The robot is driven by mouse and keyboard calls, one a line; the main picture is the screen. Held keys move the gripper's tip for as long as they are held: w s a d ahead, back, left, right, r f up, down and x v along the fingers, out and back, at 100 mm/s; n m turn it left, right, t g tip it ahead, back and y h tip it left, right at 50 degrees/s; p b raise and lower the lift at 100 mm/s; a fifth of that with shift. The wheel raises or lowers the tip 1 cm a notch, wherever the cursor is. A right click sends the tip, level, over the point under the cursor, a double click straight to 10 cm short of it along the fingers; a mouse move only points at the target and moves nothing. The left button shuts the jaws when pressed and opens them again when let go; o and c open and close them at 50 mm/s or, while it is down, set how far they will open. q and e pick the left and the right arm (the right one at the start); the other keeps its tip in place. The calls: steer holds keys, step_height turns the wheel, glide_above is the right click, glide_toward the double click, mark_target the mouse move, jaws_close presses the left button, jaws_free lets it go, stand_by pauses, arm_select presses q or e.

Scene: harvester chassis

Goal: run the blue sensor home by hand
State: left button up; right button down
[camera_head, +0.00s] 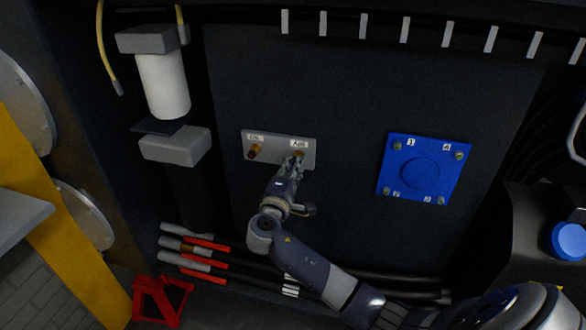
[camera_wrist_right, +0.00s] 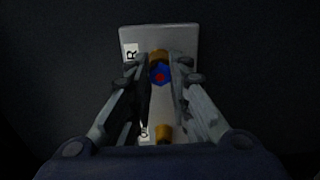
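A grey plate (camera_head: 278,150) on the dark wall has two brass fittings, labelled like OIL and AIR. The OIL-side fitting (camera_head: 254,151) is uncovered. My right gripper (camera_head: 298,160) is at the AIR fitting. In the right wrist view its fingers (camera_wrist_right: 160,75) stand close on both sides of a small blue hexagonal sensor (camera_wrist_right: 161,73) with a red centre. They appear to touch its sides. The sensor sits at the brass fitting (camera_wrist_right: 157,56); how deep it is seated is hidden. My left gripper is not in view.
A blue square plate (camera_head: 418,169) with numbered corner screws is on the wall to the right. A white filter cylinder (camera_head: 164,84) is at upper left. Red-and-grey cable ends (camera_head: 200,245) and black hoses run below. A blue cap (camera_head: 570,241) is at far right.

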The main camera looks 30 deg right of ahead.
steer(key=m+b, duration=0.5)
steer(key=b, duration=0.2)
steer(key=shift+r+m, duration=0.1)
steer(key=shift+m, duration=0.3)
steer(key=c, duration=1.4)
jaws_free()
steer(key=shift+c, duration=1.3)
steer(key=shift+v, duration=1.1)
